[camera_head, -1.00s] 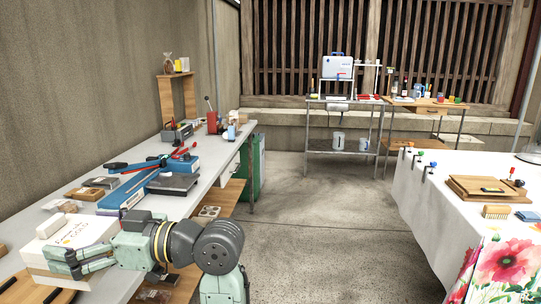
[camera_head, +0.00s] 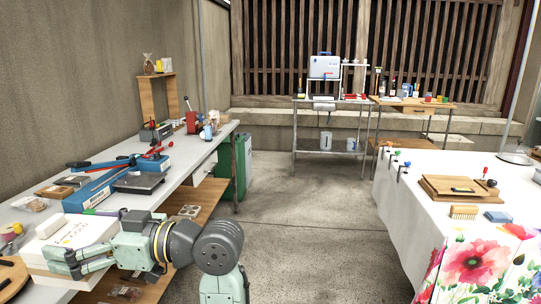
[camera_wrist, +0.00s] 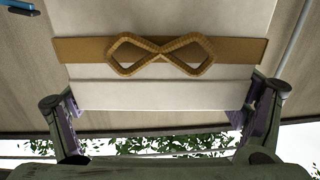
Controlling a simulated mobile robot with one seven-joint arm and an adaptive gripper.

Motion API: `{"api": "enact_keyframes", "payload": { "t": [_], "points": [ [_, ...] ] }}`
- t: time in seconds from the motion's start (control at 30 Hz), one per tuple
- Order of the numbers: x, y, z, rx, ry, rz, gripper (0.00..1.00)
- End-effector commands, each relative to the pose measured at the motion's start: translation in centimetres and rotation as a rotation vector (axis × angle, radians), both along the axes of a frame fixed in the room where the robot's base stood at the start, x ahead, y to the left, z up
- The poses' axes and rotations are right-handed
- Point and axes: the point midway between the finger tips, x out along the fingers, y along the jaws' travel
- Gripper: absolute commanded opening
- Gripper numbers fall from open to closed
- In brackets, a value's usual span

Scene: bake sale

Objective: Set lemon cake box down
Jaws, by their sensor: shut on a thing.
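The lemon cake box is taken to be the white box (camera_head: 88,232) at the lower left of the head view, with gold lettering on its top. My gripper (camera_head: 72,262) is shut on this box, its pale green fingers across the near side. In the wrist view the box (camera_wrist: 168,87) fills the upper middle, with a tan band and a twisted bow on it. The gripper's fingers (camera_wrist: 160,115) stand at its left and right sides. The box is over or at the grey-white bench (camera_head: 185,172); whether its underside touches the bench is hidden.
A grey scale-like block (camera_head: 139,182), a blue tool with long handles (camera_head: 95,190) and small packets (camera_head: 54,191) stand on the bench behind the box. A round wooden board (camera_head: 12,275) is at the lower left. A white-clothed table (camera_head: 400,200) is at right; open floor lies between.

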Motion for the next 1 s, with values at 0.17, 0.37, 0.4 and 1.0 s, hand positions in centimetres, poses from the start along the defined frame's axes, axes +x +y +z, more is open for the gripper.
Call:
{"api": "enact_keyframes", "payload": {
  "t": [0.17,0.37,0.4,1.0],
  "points": [
    [4.3,-0.6,-1.4,0.001,0.004,-0.114,0.67],
    [10.3,-2.1,-4.2,-0.001,0.005,-0.286,0.67],
    [11.8,-2.7,-5.1,-0.001,0.006,-0.333,0.67],
    [28.3,-21.3,-28.3,-0.01,0.006,-1.18,0.67]
  ]
}}
